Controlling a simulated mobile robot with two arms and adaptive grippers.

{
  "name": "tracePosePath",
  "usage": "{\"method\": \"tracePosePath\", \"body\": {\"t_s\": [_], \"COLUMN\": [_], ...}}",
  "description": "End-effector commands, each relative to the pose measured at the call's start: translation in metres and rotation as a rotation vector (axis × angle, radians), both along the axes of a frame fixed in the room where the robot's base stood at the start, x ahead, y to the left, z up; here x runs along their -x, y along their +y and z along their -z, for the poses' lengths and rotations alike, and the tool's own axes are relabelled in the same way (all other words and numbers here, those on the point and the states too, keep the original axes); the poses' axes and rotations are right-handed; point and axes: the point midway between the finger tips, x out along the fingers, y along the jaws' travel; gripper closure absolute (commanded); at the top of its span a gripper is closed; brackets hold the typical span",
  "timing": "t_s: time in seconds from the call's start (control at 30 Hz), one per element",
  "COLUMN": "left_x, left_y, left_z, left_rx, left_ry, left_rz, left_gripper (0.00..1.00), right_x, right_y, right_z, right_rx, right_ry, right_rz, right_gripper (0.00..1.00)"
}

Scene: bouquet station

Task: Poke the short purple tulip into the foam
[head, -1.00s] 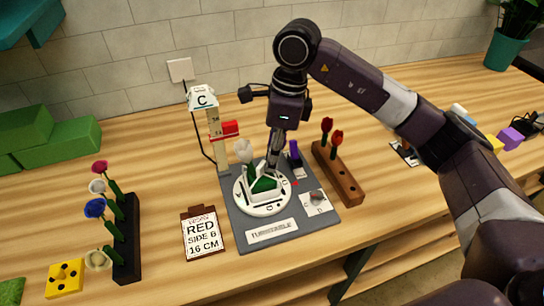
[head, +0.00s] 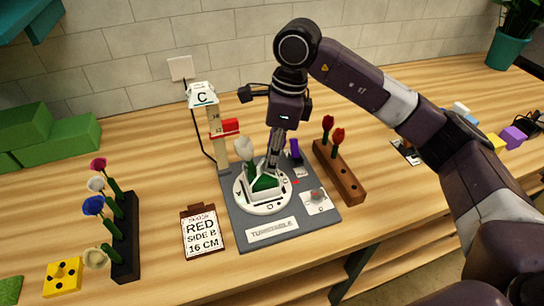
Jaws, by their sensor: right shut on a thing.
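The green foam (head: 265,183) sits in a white tray on the round white turntable (head: 250,207). A white tulip (head: 244,148) stands at the foam's left side, its green stem partly in view. My right gripper (head: 272,166) points down over the foam's back right part and is shut. A dark purple shape, which I take for the short purple tulip (head: 295,149), shows just right of the fingers. Its stem and the exact grip are hidden, and I cannot tell whether it touches the foam. My left gripper is not in view.
A wooden block (head: 340,176) with two red tulips stands to the right. A black rack (head: 126,240) with several flowers stands at left. A height post (head: 216,130) with a red slider rises behind the turntable. A clipboard card (head: 202,232) reads RED, SIDE B, 16 CM.

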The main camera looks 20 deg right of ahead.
Motion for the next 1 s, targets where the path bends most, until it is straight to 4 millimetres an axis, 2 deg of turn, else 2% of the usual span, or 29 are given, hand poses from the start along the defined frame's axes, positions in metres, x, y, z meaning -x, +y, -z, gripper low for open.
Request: {"method": "tracePosePath", "body": {"t_s": [1.0], "left_x": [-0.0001], "left_y": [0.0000], "left_z": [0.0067], "left_rx": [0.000], "left_ry": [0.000], "left_rz": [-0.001], "left_gripper": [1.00], "right_x": [0.0001], "right_y": [0.0005], "right_z": [0.0044], "right_rx": [0.001], "right_ry": [0.000], "right_rz": [0.000], "right_gripper": [0.90]}}
